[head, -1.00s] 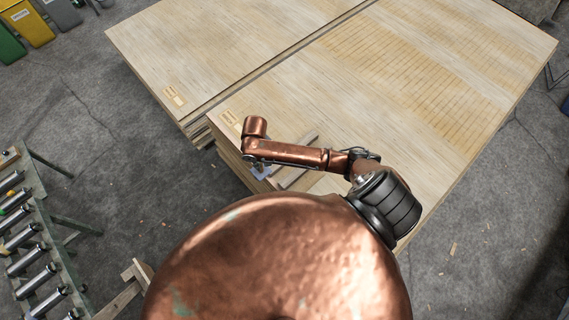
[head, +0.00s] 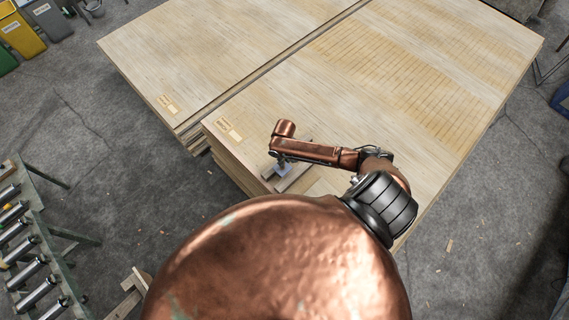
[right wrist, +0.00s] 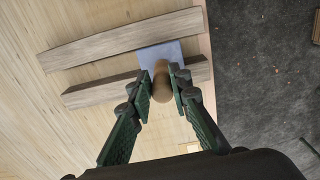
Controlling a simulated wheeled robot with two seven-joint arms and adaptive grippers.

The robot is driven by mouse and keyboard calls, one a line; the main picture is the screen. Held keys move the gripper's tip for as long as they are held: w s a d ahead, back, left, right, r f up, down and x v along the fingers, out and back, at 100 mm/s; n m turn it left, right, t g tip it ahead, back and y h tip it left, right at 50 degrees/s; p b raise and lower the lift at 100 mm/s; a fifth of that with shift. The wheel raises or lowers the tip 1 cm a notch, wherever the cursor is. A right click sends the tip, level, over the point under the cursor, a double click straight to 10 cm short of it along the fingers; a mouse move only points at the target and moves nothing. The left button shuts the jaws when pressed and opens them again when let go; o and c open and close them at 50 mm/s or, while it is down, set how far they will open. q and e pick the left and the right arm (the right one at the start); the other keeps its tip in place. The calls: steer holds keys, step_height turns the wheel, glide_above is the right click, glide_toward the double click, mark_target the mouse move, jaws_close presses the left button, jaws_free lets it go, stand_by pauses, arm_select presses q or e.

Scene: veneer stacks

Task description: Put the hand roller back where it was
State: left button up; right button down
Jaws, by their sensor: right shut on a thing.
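The hand roller shows in the right wrist view as a brown wooden handle (right wrist: 161,85) with a pale blue-grey part (right wrist: 158,53) beyond it. My right gripper (right wrist: 161,88) is shut on the handle, one green finger on each side. The pale part overlaps two grey wooden battens (right wrist: 120,41) in the picture; whether it touches them I cannot tell. In the head view the roller's pale part (head: 283,170) shows below my right gripper (head: 281,162), over the battens (head: 294,179) near the stack's front edge. My left gripper is not in view.
The near veneer stack (head: 400,110) is wide and mostly bare, with a paper label (head: 228,130). A second stack (head: 220,50) stands behind a narrow gap. A roller conveyor (head: 35,260) is at the left, bins (head: 45,18) at the top left. Grey floor drops away beyond the stack edge.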

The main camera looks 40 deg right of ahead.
mark_target(284, 169)
steer(key=shift+d+f, duration=0.1)
steer(key=shift+f, duration=1.55)
steer(key=c, duration=1.8)
jaws_free()
steer(key=shift+o, duration=0.2)
step_height(284, 169, up, 12)
